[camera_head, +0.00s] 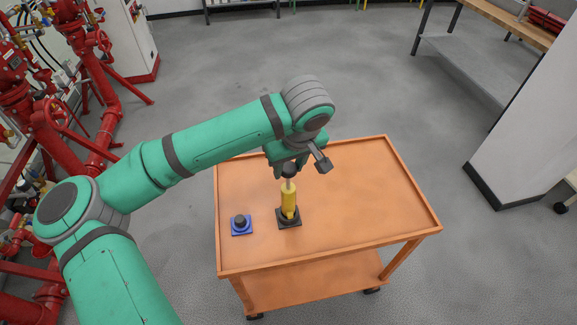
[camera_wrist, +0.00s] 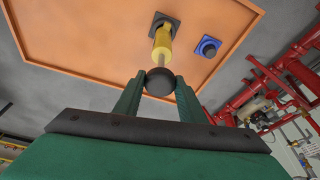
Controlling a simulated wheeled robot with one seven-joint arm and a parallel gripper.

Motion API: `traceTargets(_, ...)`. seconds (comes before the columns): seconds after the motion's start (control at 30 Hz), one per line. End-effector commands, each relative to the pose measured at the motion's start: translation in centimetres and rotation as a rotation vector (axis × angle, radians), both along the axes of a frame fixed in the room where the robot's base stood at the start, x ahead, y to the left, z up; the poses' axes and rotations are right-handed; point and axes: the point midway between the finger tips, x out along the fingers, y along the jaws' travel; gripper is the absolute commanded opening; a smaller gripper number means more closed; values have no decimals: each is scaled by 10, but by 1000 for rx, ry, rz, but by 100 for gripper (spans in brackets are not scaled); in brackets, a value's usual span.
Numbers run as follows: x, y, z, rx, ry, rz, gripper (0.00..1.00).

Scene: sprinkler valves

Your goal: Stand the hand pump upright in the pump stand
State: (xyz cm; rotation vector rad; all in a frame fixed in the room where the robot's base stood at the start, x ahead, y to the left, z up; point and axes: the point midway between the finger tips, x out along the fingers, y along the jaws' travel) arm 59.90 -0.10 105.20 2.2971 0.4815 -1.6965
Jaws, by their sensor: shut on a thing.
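The hand pump (camera_head: 288,197) has a yellow body, a pale rod and a dark round knob on top. It is about upright, its lower end at the black square pump stand (camera_head: 281,224) on the orange cart. My gripper (camera_head: 289,169) is above it, shut on the knob. In the wrist view, the fingers of my gripper (camera_wrist: 160,82) hold the knob from both sides, and the yellow body (camera_wrist: 162,42) overlaps the black stand (camera_wrist: 170,19). I cannot tell whether the pump's foot is fully down in the stand.
A blue square base with a dark round top (camera_head: 240,225) sits left of the stand. The orange cart top (camera_head: 370,200) has a low rim and is clear on the right. Red pipes (camera_head: 90,100) stand at left, a white block (camera_head: 525,140) and bench at right.

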Motion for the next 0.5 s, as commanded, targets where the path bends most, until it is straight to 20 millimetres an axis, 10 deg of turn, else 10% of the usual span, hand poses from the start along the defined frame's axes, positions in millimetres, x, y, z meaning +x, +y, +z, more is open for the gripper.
traceTargets(0.4, 0, 0, -4, 0, -1, 0, 3)
traceTargets(0.43, 0, 0, -4, 1, -1, 0, 39)
traceTargets(0.5, 0, 0, -4, 0, -1, 0, 55)
